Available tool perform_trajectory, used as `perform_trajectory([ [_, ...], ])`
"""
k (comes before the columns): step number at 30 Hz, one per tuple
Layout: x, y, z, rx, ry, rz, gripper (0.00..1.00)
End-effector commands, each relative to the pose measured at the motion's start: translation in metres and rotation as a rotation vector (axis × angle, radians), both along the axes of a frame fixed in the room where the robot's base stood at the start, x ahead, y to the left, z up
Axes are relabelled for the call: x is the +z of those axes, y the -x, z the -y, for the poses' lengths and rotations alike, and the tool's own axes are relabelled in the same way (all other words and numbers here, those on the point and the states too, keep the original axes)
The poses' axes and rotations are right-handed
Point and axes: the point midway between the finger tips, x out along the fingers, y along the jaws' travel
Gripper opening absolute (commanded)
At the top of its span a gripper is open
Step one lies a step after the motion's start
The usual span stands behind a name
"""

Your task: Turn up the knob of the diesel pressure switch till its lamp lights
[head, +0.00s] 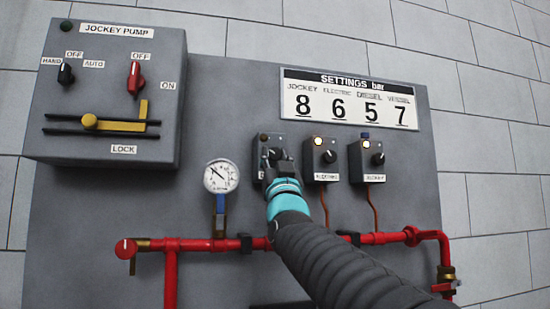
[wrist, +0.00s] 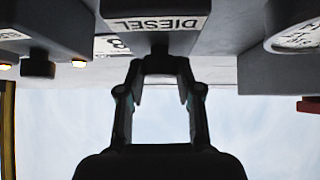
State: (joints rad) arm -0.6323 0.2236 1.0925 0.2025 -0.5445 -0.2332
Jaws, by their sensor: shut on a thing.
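The diesel pressure switch (head: 259,158) is the leftmost of three dark boxes in the head view. My gripper (head: 277,157) is in front of it and covers most of its face. In the wrist view the box hangs upside down with its DIESEL label (wrist: 155,23) readable. My gripper (wrist: 160,70) has its two fingers at the front of this box, shut on the knob, which is mostly hidden between the fingertips. The diesel lamp (head: 263,137) at the box's upper left looks dark brown and unlit.
The electric switch (head: 319,160) and the jockey switch (head: 366,161) stand to the right, lamps glowing. A settings board (head: 348,98) hangs above, with 5 under DIESEL. A pressure gauge (head: 221,176) is close on the left. Red pipes (head: 200,244) run below. The jockey pump panel (head: 110,90) is upper left.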

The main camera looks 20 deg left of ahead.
Motion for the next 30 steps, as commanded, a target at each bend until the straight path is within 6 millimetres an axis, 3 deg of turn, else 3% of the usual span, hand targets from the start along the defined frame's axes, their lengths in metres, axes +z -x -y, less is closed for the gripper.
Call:
perform_trajectory([
  [18,0.0008,0.0009,-0.0012,0.0,-0.075,-0.045,0.0],
  [19,0.0008,0.0009,-0.0012,0.0,-0.075,-0.045,0.42],
  [21,0.0008,0.0009,-0.0011,0.0,-0.075,-0.045,0.6],
  [30,0.0003,0.0001,0.0001,-0.001,-0.075,-0.046,0.6],
])
